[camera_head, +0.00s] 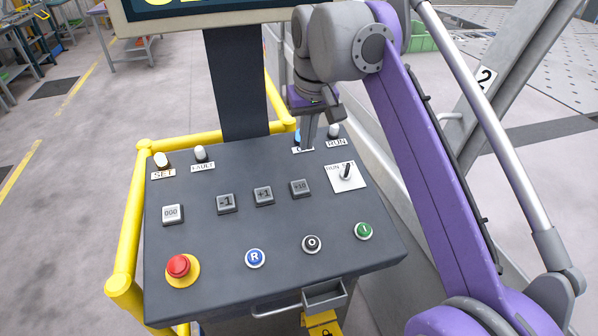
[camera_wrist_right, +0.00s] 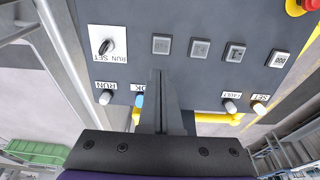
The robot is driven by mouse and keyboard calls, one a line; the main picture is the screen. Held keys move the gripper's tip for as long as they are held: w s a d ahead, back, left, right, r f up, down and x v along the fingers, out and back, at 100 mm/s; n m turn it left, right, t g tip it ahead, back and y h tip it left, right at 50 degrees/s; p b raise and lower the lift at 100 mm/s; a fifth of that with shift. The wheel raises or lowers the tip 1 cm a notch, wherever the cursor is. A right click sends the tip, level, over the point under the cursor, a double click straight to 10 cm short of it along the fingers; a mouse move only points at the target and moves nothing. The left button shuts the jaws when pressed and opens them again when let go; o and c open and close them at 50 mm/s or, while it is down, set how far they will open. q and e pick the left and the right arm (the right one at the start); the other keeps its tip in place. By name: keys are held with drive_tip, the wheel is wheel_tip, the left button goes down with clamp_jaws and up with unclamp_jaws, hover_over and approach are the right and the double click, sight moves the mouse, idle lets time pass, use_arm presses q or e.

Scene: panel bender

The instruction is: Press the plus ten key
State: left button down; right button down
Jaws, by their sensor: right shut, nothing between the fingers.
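The plus ten key (camera_head: 300,188) is a grey square button on the dark sloped console (camera_head: 240,290), at the right end of the row of grey keys. In the right wrist view the plus ten key (camera_wrist_right: 161,44) shows upside down, just beyond my fingertips. My right gripper (camera_head: 308,147) is shut and empty, pointing down over the back of the console near the blue lamp. Its fingers also show in the wrist view (camera_wrist_right: 160,74). The tips look short of the key and apart from it. My left gripper is not in view.
The plus one key (camera_head: 263,195), minus one key (camera_head: 227,203) and 000 key (camera_head: 172,214) lie left. The RUN/SET switch (camera_head: 346,173) is at right. A red emergency button (camera_head: 179,266) and round buttons line the front. Yellow rails (camera_head: 127,225) edge the console; a dark post (camera_head: 236,85) rises behind.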

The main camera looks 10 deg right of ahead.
sight(301, 186)
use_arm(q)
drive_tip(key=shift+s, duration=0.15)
use_arm(e)
drive_tip(key=shift+s+a+r, duration=0.1)
drive_tip(key=shift+s, duration=0.1)
